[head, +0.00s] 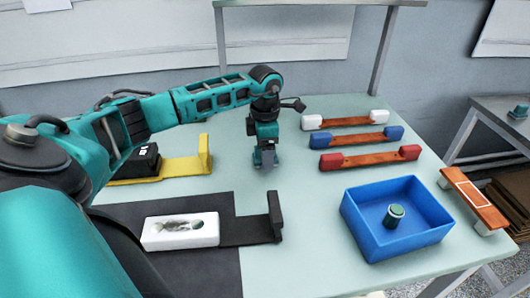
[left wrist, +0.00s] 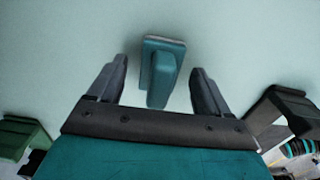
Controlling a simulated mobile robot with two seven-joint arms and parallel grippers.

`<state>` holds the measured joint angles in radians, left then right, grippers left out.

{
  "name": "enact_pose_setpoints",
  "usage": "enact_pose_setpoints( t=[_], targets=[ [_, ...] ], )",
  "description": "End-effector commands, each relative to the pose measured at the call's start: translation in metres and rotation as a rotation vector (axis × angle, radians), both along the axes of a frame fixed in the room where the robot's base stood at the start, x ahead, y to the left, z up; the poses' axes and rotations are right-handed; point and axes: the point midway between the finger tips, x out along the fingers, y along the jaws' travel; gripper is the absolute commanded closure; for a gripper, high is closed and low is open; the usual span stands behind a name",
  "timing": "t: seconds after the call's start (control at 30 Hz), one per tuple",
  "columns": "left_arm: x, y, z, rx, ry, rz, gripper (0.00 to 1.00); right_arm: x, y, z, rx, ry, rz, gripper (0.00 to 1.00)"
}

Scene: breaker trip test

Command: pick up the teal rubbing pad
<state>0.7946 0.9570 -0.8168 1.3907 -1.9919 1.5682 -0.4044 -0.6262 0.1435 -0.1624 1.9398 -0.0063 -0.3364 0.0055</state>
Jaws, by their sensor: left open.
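The teal rubbing pad (left wrist: 163,75), a flat base with a raised grip, lies on the pale table in the left wrist view. My left gripper (left wrist: 160,70) is open, with one finger on each side of the pad's grip and visible gaps to both. The pad reaches beyond the fingertips in that view. In the head view my left gripper (head: 265,160) points down over the middle of the table, and the pad cannot be told apart from it there. My right gripper is not in view.
Nearby are a yellow bracket (head: 180,168) with a black block, and a white block (head: 180,231) beside a black bracket (head: 274,217). Wooden bars with white, blue and red ends (head: 370,157) lie right. A blue bin (head: 380,237) holds a green cylinder (head: 395,215).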

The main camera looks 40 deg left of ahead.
Motion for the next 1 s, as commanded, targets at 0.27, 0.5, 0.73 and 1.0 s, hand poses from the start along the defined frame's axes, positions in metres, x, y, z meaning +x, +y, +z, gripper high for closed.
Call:
enact_pose_setpoints(
  t=[0.27, 0.5, 0.73, 1.0],
  targets=[
    [-0.0002, 0.0004, -0.0077, 0.001, 0.0, -0.001, 0.21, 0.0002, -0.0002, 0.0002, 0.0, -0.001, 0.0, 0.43],
    [-0.0001, 0.0003, -0.0073, 0.001, 0.0, 0.0, 0.4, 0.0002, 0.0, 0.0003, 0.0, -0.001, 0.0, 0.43],
    [0.0, 0.0004, -0.0071, 0.001, -0.001, 0.0, 0.62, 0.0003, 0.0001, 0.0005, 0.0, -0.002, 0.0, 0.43],
    [0.0001, 0.0004, -0.0068, 0.002, -0.001, 0.0, 0.83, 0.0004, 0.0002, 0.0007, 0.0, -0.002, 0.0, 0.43]
  ],
)
